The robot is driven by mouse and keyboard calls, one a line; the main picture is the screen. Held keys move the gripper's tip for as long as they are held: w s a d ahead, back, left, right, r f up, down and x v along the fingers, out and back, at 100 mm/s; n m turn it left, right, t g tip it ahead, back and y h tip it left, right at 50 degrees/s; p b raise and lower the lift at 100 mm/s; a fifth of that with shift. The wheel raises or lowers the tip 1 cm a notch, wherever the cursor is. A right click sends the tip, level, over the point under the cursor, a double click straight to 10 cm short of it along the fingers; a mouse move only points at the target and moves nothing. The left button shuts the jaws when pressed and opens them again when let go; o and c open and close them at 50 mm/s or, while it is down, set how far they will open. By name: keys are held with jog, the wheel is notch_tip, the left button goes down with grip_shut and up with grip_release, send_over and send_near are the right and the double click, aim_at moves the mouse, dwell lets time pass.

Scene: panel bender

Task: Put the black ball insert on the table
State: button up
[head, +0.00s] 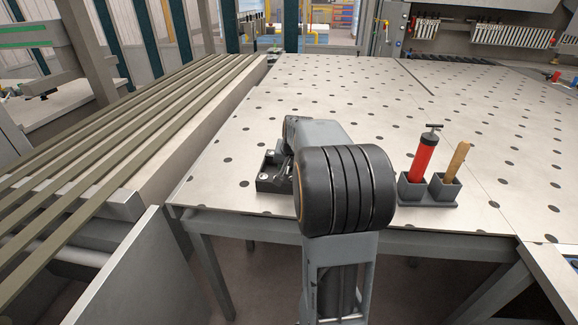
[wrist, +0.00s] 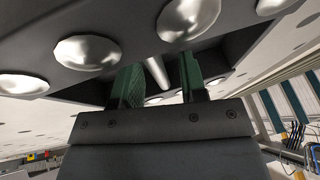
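The black ball insert (head: 271,177) is a dark block with silver balls, at the table's near left part in the head view. It also shows across the top of the wrist view (wrist: 124,27), with several large shiny balls close to the camera. My gripper (wrist: 160,80) has two green finger pads that stand apart and reach into a dark recess of the insert. A pale rod lies between them. I cannot tell whether the pads press on the insert. In the head view my arm hides the fingers. I cannot tell whether the insert's underside touches the table (head: 240,130).
A grey holder (head: 430,193) with a red-bodied tool (head: 422,155) and a wooden-handled tool (head: 456,163) stands to the right of my arm. Slatted rails (head: 150,110) run along the left. The perforated tabletop is largely clear farther back.

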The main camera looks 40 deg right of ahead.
jog(key=v, duration=1.2)
jog(key=s+a+f+n+y, duration=0.1)
jog(key=s+a+f+n, duration=0.3)
jog(key=a, duration=0.7)
jog(key=s+a+f+n+g, duration=0.1)
jog(key=s+a+f+n, duration=0.4)
jog(key=s+a+f, duration=0.3)
jog(key=s+a, duration=0.1)
jog(key=a, duration=0.2)
jog(key=shift+g+y, duration=0.3)
jog(key=shift+y, duration=0.1)
jog(key=shift+s, duration=0.1)
notch_tip(320, 180, up, 5)
jog(key=p, duration=0.4)
jog(key=shift+f, duration=0.2)
jog(key=shift+d, duration=0.1)
